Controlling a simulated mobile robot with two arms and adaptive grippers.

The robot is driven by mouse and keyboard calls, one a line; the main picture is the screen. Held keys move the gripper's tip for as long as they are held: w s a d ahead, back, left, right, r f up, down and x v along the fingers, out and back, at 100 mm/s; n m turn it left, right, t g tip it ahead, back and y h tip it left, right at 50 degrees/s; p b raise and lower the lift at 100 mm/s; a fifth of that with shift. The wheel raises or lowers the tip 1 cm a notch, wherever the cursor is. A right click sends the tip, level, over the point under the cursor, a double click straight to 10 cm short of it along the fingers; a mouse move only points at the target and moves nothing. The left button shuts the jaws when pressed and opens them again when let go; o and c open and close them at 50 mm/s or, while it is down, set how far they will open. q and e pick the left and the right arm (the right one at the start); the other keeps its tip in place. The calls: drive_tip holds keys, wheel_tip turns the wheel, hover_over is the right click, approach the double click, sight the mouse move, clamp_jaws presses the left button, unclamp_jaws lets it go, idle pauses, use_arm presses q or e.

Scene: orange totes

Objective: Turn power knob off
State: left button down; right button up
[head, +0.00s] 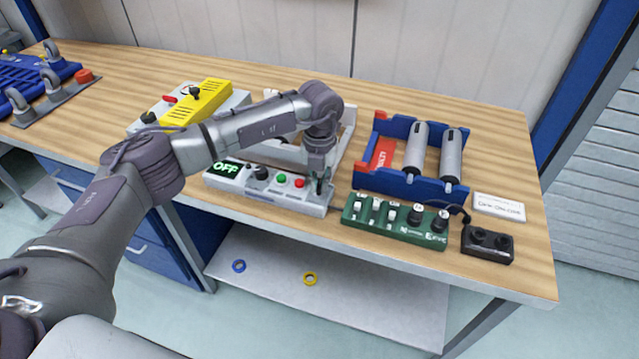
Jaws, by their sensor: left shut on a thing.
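A white control box (245,186) lies near the front edge of the bench. Its lit green display (226,168) reads "OFF". A black knob (261,173) stands beside the display, with a green button (281,177) and a red button (299,183) to its right. My left arm reaches over the bench from the left, and my left gripper (319,185) points down at the right end of the box. It is shut on a small dark knob there, mostly hidden by the fingers. My right gripper is not in view.
A yellow-topped device (205,100) stands back left. A shelf (340,300) below holds two rings.

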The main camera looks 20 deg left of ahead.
sight(320, 185)
use_arm(q)
drive_tip(key=n, duration=0.7)
drive_tip(key=shift+w+r+b, duration=0.1)
drive_tip(key=shift+b, duration=0.25)
idle(0.4)
drive_tip(key=c, duration=1.2)
unclamp_jaws()
wheel_tip(320, 185, up, 12)
drive_tip(key=shift+f, duration=0.1)
